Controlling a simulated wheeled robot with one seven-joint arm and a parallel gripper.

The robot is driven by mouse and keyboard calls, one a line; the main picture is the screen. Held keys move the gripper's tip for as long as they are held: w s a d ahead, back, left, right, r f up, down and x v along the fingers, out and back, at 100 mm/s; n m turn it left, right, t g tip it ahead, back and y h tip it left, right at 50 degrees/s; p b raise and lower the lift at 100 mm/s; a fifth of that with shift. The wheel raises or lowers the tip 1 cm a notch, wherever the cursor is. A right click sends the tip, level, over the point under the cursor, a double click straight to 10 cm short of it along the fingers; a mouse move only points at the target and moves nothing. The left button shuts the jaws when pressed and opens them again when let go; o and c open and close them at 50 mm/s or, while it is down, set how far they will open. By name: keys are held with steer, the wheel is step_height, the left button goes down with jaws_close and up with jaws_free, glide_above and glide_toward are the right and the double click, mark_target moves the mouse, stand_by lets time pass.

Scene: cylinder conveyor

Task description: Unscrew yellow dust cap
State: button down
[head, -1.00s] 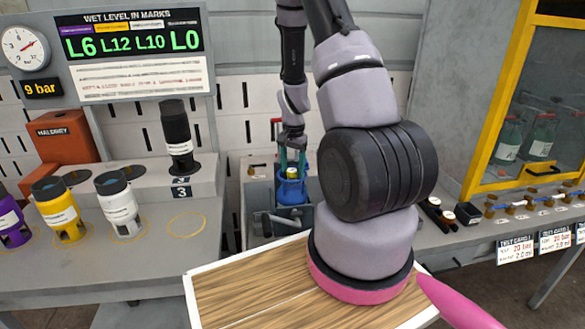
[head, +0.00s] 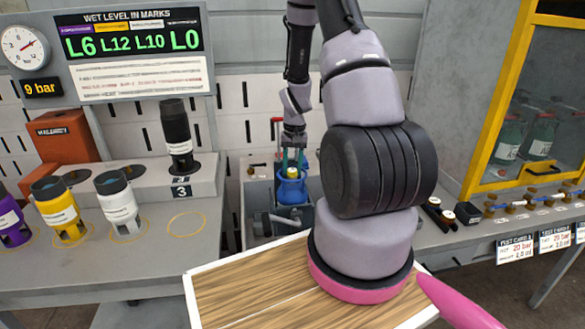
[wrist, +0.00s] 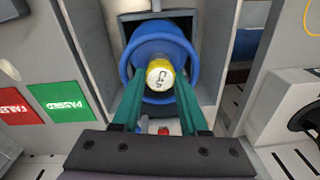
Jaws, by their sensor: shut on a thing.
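The yellow dust cap (wrist: 159,74), with dark marks on its pale top, sits in the middle of a blue round collar (wrist: 162,35) in the wrist view. My gripper (wrist: 160,82) has its two teal fingers on either side of the cap, shut on it. In the head view my gripper (head: 293,163) points down at the blue cylinder (head: 292,190), which stands upright in a grey holder (head: 262,192). The cap's thread is hidden.
Black, white, yellow and purple cylinders stand on the left bench (head: 150,235). A wooden-topped board (head: 250,285) is in front. A yellow-framed cabinet (head: 497,100) is at right. Red and green pads (wrist: 52,103) lie left of the holder in the wrist view.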

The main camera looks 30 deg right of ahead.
steer(key=n, duration=0.4)
steer(key=shift+n, duration=1)
steer(key=shift+n+y, duration=0.3)
steer(key=shift+n, duration=0.9)
steer(key=c, duration=1.1)
jaws_free()
steer(key=shift+n, duration=0.6)
jaws_close()
